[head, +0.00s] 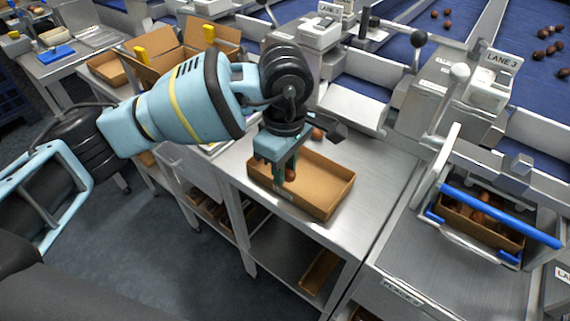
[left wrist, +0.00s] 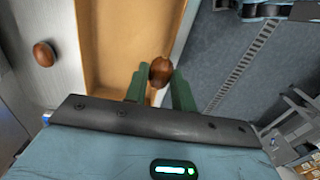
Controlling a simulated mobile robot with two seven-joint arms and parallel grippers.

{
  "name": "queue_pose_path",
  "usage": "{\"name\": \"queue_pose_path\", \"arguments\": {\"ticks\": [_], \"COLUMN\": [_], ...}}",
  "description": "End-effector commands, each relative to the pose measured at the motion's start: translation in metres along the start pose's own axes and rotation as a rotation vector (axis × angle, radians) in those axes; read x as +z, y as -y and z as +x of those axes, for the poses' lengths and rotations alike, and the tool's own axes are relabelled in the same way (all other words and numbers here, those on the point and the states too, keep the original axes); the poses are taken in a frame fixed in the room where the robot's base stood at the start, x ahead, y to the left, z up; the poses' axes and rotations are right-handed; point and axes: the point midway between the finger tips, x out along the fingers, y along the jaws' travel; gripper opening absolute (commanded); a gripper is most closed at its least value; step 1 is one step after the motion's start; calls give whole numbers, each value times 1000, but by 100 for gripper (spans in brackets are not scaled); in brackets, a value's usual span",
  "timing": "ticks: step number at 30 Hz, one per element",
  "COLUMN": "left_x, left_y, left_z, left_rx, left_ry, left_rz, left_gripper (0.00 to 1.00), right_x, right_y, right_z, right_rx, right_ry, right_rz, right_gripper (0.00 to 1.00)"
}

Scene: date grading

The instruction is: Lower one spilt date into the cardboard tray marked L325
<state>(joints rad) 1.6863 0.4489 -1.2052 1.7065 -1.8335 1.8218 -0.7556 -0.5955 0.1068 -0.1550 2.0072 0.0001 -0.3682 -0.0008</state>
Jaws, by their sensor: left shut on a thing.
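My left gripper (head: 284,172) points down over the left end of an open cardboard tray (head: 338,205) on the steel table. Its green fingers are shut on a brown date (left wrist: 160,72), which also shows small and dark between the fingers in the head view (head: 290,174). In the left wrist view the date appears over the tray (left wrist: 88,60), close to one wall. The tray's bare floor shows beside it. I cannot read an L325 mark on the tray. Another date (left wrist: 43,53) lies on the steel outside the tray; in the head view it is behind the tray (head: 318,134). My right gripper is not in view.
A clamp frame with a blue bar (head: 500,216) stands at the right over another cardboard tray holding dates. The lane machines (head: 490,80) stand behind. Open cardboard boxes (head: 165,55) are at the back left. Bare steel (head: 385,215) lies right of the tray.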

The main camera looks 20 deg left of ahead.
Motion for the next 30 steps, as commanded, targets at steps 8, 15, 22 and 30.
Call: {"name": "queue_pose_path", "arguments": {"ticks": [8, 15, 22, 30], "left_x": [0, 0, 0, 0], "left_y": [0, 0, 0, 0], "left_z": [0, 4, 7, 10], "left_rx": [0, -1, -1, -1], "left_ry": [0, 0, 0, 0], "left_rz": [0, 0, 0, 0], "left_gripper": [18, 18, 18, 18], "right_x": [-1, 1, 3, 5], "right_y": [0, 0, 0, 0], "right_z": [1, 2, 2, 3], "right_rx": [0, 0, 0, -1], "right_ry": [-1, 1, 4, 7], "right_rz": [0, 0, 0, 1], "right_gripper": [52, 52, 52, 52]}}
